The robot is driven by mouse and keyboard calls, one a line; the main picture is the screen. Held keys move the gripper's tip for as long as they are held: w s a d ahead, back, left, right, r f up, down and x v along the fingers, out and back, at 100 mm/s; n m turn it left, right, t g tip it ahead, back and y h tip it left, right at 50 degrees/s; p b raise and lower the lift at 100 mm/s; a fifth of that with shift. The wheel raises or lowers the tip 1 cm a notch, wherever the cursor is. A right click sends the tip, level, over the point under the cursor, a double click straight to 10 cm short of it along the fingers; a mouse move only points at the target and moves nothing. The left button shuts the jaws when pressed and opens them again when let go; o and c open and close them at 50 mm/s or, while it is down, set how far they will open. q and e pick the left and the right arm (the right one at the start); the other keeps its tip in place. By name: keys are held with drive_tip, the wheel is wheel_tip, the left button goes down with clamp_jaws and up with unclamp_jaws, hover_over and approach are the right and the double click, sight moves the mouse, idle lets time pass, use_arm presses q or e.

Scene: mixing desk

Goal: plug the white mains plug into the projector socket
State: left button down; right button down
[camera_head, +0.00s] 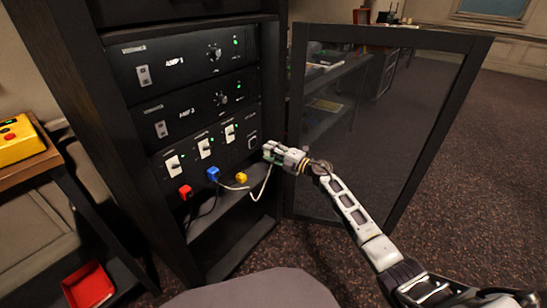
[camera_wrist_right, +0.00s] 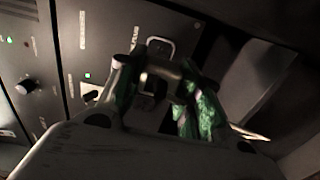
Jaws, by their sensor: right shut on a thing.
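My right gripper (camera_head: 271,153) is at the right end of the lowest rack panel, just right of an outlined square socket (camera_head: 252,142). Its green-padded fingers (camera_wrist_right: 158,95) are shut on a small plug (camera_wrist_right: 152,84), which looks dark in the shade of the wrist view. A white cable (camera_head: 262,186) hangs from the gripper and loops left below the panel. In the wrist view the socket (camera_wrist_right: 160,46) shows just beyond the plug. The plug's front is partly hidden, and I cannot tell whether it touches the socket. My left gripper is out of view.
Red (camera_head: 185,191), blue (camera_head: 213,174) and yellow (camera_head: 241,178) plugs sit along the panel's lower edge, left of my gripper. The open glass cabinet door (camera_head: 400,130) stands close behind my right arm. A yellow box (camera_head: 20,142) and red tray (camera_head: 88,286) are at far left.

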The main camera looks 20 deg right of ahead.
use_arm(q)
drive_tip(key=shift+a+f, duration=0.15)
use_arm(e)
drive_tip(key=shift+s+d, duration=0.1)
drive_tip(key=shift+s, duration=0.1)
idle(0.3)
